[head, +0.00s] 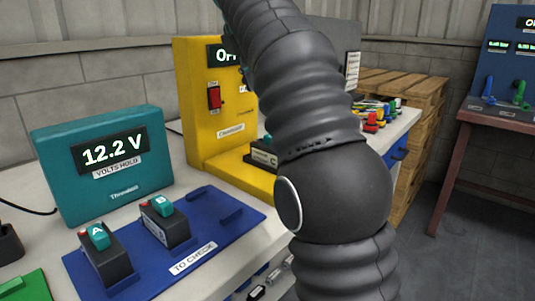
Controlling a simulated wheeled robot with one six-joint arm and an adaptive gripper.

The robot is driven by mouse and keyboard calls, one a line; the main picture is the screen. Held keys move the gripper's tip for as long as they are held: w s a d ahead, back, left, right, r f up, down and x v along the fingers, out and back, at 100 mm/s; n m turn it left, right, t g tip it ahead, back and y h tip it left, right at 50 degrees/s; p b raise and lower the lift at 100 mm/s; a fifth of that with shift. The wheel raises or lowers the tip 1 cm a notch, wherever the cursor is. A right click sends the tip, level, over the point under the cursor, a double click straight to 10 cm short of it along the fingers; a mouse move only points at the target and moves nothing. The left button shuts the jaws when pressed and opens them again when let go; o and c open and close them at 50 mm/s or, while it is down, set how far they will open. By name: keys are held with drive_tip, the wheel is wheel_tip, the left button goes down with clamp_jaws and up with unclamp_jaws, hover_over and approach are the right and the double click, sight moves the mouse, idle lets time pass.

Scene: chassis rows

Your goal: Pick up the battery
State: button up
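Two dark batteries with teal tops stand on the blue "TO CHECK" tray (155,275). Battery A (113,266) is at the tray's left. Battery B (168,232) is behind it, to the right. Each has a small red part on top. A third dark block (263,157), its label seeming to read C, sits at the yellow unit (195,110), partly hidden by my arm. My gripper is outside the picture; only my black arm shows, running up past the top edge.
A teal meter (110,190) reading "12.2 V" stands behind the tray. A green piece (25,287) is at the front left. Coloured items (375,118) lie on the bench's far end. Wooden pallets (410,88) and a blue panel (505,60) on another table stand right.

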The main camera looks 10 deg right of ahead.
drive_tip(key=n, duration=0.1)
hover_over(261, 151)
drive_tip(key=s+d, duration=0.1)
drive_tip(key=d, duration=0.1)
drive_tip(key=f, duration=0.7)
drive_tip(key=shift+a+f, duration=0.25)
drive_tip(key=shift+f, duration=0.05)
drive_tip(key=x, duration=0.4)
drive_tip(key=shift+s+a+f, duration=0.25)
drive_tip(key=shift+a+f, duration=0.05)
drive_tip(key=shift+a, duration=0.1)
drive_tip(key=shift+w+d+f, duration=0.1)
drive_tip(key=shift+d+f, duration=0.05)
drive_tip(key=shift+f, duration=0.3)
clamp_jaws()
